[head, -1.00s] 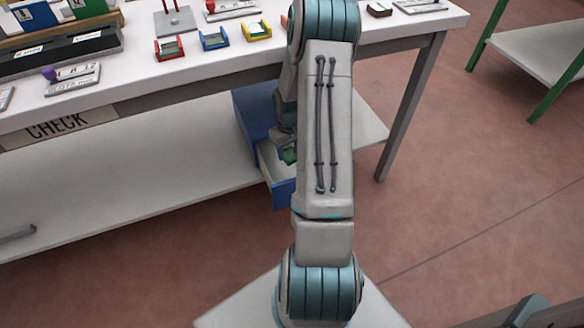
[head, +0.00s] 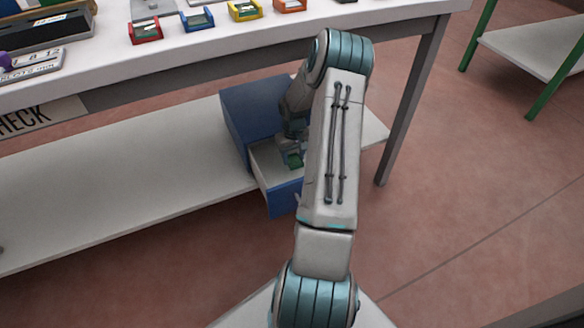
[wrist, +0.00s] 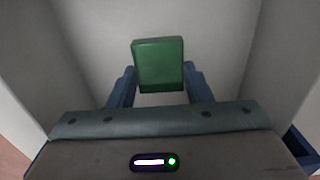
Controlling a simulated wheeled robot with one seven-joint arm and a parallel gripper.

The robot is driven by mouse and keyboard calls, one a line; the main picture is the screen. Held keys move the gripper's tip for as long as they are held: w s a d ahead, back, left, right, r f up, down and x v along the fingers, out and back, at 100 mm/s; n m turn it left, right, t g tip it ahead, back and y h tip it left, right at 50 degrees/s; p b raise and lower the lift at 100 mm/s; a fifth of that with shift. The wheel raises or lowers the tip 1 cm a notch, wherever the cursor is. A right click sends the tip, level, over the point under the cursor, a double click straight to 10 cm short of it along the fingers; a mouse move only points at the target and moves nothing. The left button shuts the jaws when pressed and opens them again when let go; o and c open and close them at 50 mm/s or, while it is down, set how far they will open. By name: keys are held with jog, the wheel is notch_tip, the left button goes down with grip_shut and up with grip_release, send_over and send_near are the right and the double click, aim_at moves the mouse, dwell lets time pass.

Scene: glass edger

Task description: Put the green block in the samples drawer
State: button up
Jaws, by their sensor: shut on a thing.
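The green block (wrist: 158,64) is between the two blue fingers of my gripper (wrist: 159,84) in the wrist view. The gripper is shut on it. In the head view the green block (head: 295,160) and my gripper (head: 291,147) are over or inside the open drawer (head: 262,168). The drawer is pulled out of a blue cabinet (head: 250,110) on the lower shelf. The wrist view shows pale drawer walls around the block and a pale floor beyond it. I cannot tell whether the block touches the floor. My arm hides part of the drawer's right side.
The cabinet stands on the pale lower shelf (head: 110,185) beneath the white table top (head: 200,55). Small coloured trays, including a yellow one (head: 245,10), line the table's edge. A table leg (head: 412,110) stands right of my arm. Open floor lies in front.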

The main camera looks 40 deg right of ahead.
aim_at(293, 158)
jog(key=shift+f+b, duration=0.75)
jog(key=shift+f, duration=1.35)
jog(key=shift+f, duration=0.1)
jog(key=o, duration=1.1)
jog(key=shift+c, duration=0.2)
jog(key=shift+r+p, duration=1.6)
jog(key=shift+r, duration=2.25)
